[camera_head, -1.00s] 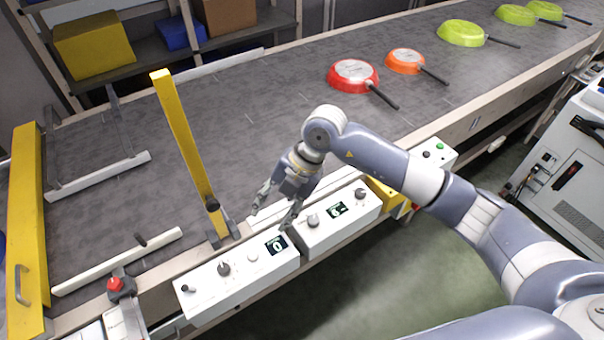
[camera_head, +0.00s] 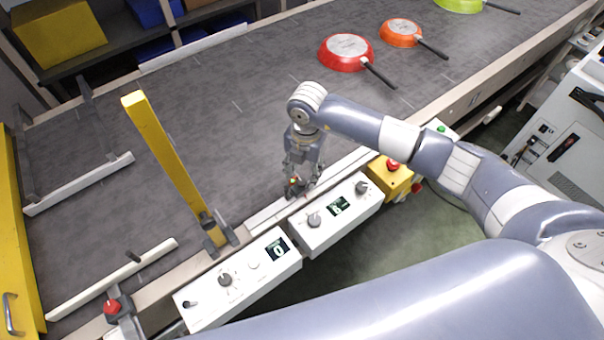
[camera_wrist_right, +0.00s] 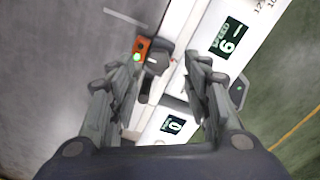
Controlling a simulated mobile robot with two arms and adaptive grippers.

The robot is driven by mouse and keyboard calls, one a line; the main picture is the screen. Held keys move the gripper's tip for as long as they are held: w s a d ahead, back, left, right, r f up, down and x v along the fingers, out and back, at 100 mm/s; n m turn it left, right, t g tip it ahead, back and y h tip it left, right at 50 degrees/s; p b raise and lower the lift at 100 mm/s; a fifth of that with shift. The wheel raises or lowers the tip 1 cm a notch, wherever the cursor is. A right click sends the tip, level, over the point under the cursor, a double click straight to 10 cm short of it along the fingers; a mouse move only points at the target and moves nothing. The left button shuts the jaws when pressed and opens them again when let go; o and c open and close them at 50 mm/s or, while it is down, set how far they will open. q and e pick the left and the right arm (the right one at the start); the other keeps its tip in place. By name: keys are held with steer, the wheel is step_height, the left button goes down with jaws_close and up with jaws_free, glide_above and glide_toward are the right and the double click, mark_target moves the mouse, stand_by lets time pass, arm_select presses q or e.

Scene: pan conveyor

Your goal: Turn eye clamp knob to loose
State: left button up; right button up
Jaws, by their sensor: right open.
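My right gripper (camera_head: 301,191) is open and points down at the belt's near edge, just behind the white control boxes. In the right wrist view its two fingers (camera_wrist_right: 162,66) stand apart. Between their tips is a small orange sensor (camera_wrist_right: 140,47) with a lit green dot, probably the eye. A dark knob-like part (camera_wrist_right: 157,62) with a light mark sits beside it, probably the clamp knob. I cannot tell whether a finger touches it. In the head view the gripper mostly hides both. My left gripper is not in view.
Two white control boxes with knobs and displays, one right (camera_head: 348,222) and one left (camera_head: 215,297), line the belt's front. A yellow upright bar (camera_head: 165,150) stands left of the gripper. Red (camera_head: 345,53) and orange (camera_head: 400,33) pans lie farther back on the grey belt (camera_head: 230,120).

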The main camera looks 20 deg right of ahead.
mark_target(302, 181)
steer(key=f, duration=0.2)
steer(key=shift+w+f, duration=0.2)
steer(key=shift+f, duration=0.75)
jaws_close()
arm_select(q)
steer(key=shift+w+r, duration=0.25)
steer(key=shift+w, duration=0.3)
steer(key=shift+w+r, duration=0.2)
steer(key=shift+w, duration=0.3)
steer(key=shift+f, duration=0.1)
